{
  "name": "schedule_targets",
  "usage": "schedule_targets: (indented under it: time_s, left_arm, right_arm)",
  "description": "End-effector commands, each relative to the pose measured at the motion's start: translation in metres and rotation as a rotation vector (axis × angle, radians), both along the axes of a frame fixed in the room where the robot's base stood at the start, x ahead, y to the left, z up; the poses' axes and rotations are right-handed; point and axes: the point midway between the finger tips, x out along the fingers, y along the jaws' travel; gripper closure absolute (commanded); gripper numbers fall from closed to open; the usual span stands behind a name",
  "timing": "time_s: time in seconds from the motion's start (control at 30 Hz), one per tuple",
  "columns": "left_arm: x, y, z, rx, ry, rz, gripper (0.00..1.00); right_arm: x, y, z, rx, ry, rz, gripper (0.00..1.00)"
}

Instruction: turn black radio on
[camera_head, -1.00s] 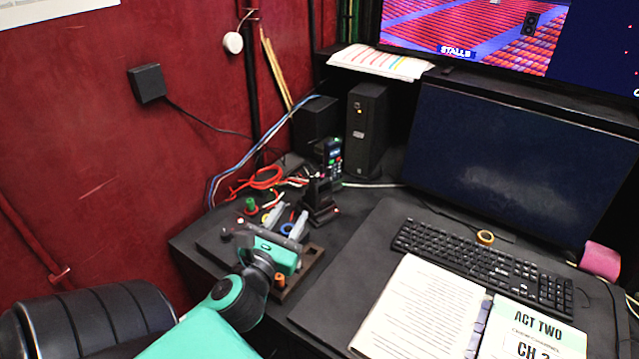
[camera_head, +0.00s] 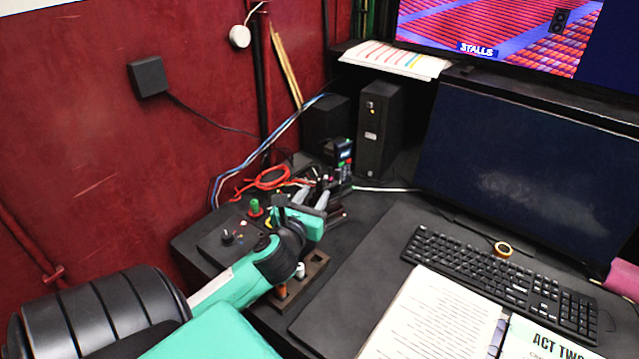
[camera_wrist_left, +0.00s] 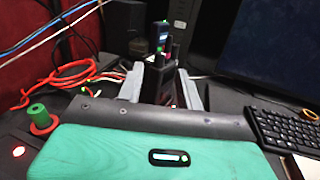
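The black radio (camera_head: 343,153) stands upright in a dark holder on the desk, in front of the black speakers. It also shows in the left wrist view (camera_wrist_left: 160,36), with a small lit screen; its lower part merges with the dark holder. My left gripper (camera_head: 314,191) is a little in front of the radio. In the left wrist view its two grey fingers (camera_wrist_left: 160,78) are apart, with the dark holder showing between and beyond them. I cannot tell whether they touch it. My right gripper is not in view.
Red cables (camera_head: 262,180) lie behind. A wooden tray (camera_head: 318,264) is under my arm. A keyboard (camera_head: 500,275) and an open binder (camera_head: 430,318) occupy the right.

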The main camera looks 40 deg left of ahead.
Motion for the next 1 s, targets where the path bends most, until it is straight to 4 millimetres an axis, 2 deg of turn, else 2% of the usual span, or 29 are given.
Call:
schedule_targets:
  time_s: [0.1, 0.3, 0.67, 0.7, 0.87, 0.9, 1.0]
  left_arm:
    - [0.018, 0.008, 0.002, 0.003, -0.001, 0.001, 0.64]
    - [0.036, 0.015, 0.001, 0.000, -0.001, 0.001, 0.64]
    - [0.041, 0.017, 0.000, 0.001, 0.000, 0.000, 0.64]
    - [0.040, 0.017, 0.000, 0.001, 0.000, 0.000, 0.66]
    - [0.040, 0.017, 0.000, 0.001, 0.000, 0.000, 0.97]
    - [0.040, 0.017, 0.000, 0.001, 0.000, 0.000, 1.00]
    - [0.040, 0.017, 0.000, 0.001, 0.000, 0.000, 1.00]
  right_arm:
    - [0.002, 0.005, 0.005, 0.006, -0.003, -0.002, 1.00]
    - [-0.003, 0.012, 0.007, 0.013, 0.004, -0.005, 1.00]
    - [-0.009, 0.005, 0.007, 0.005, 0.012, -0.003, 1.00]
    - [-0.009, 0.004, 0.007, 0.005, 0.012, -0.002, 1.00]
    - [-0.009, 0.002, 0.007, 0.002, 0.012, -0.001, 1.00]
    - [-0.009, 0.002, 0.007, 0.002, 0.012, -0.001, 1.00]
    - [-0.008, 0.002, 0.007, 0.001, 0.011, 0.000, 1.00]
